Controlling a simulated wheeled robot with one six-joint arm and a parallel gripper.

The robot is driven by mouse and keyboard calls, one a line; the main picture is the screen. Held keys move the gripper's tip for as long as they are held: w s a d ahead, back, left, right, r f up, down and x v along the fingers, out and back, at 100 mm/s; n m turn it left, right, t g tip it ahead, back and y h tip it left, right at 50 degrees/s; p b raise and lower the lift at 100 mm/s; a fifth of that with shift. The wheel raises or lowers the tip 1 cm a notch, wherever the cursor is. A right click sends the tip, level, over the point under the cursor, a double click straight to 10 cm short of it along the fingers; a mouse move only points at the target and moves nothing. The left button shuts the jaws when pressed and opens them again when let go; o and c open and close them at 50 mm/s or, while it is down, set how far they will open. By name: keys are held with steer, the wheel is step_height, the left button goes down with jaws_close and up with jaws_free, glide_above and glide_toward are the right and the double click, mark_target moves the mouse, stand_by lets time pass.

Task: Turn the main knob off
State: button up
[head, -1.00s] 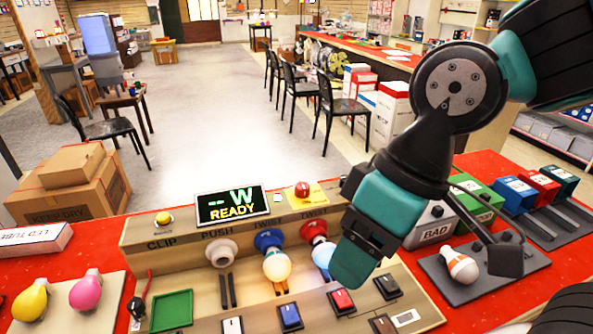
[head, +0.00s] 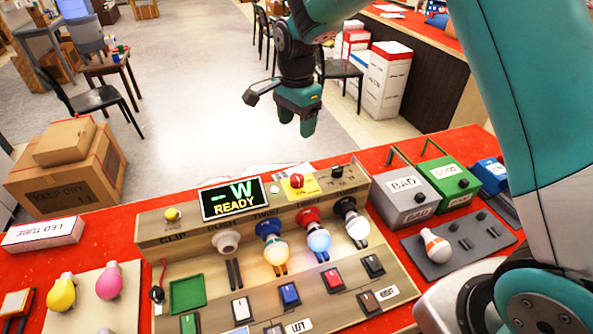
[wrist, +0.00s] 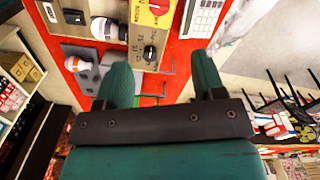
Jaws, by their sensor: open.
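The test board (head: 150,232) stands on the red table. A red knob (head: 297,181) sits on a yellow plate on its rear ledge, likely the main knob. It also shows at the top of the wrist view (wrist: 158,6). A smaller black knob (head: 337,172) is to its right and appears in the wrist view (wrist: 149,53). My gripper (head: 297,122) is open and empty, raised behind the board and apart from both knobs. Its two fingers (wrist: 160,68) are spread in the wrist view. The knob's pointer setting is too small to read.
The display (head: 234,202) reads "W READY". Bulbs in the blue, red and black sockets (head: 349,205) stick out in front of the ledge. BAD (head: 405,198) and GOOD (head: 452,184) bins stand at the right. Cardboard boxes (head: 75,180) stand at the left. The floor behind is open.

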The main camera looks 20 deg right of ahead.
mark_target(297, 176)
step_height(297, 176, down, 17)
steer(key=p, duration=0.4)
steer(key=shift+r+p, duration=0.1)
steer(key=shift+p, duration=0.25)
steer(key=shift+c, duration=0.4)
steer(key=c, duration=0.8)
steer(key=shift+c, duration=0.2)
